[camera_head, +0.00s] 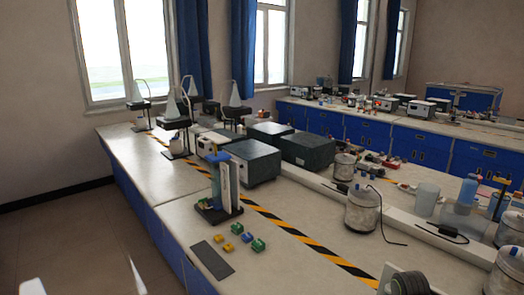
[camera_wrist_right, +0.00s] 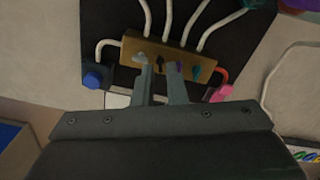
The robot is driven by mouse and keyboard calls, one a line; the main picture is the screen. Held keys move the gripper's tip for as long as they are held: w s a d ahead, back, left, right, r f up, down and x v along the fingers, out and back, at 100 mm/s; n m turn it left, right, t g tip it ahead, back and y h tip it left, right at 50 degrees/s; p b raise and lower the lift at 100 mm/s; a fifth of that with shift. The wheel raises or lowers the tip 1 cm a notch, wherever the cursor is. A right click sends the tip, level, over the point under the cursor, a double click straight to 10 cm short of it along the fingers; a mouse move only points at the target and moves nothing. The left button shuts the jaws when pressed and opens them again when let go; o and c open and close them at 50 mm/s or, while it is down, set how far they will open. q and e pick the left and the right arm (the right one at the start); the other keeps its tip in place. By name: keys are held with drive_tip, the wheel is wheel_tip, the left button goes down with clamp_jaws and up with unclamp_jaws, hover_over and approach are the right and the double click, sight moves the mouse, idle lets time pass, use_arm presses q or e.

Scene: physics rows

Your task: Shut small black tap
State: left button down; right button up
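In the right wrist view, a brass-coloured block (camera_wrist_right: 187,60) with several small taps is fixed on a dark board (camera_wrist_right: 215,45). The small black tap (camera_wrist_right: 160,62) is near the middle of the block. A purple tap (camera_wrist_right: 179,68) and a teal tap (camera_wrist_right: 197,73) are to its right. My right gripper (camera_wrist_right: 162,72) is open, its two fingers apart with the tips at the block's lower edge. The black tap shows between the fingertips; I cannot tell whether they touch it. My left gripper is not in view. I cannot pick out the block in the head view.
White tubes (camera_wrist_right: 193,20) rise from the block. A blue knob (camera_wrist_right: 93,80) and a pink piece (camera_wrist_right: 222,93) flank it. In the head view, a long bench (camera_head: 180,222) holds dark boxes (camera_head: 254,160), a stand with a blue column (camera_head: 215,175) and metal pots (camera_head: 362,208).

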drive_tip(key=shift+c, duration=0.3)
clamp_jaws()
drive_tip(key=shift+r+m+p, duration=0.25)
drive_tip(key=shift+m+p, duration=0.15)
drive_tip(key=shift+p, duration=0.3)
drive_tip(key=shift+m+p, duration=0.4)
drive_tip(key=shift+f, duration=0.25)
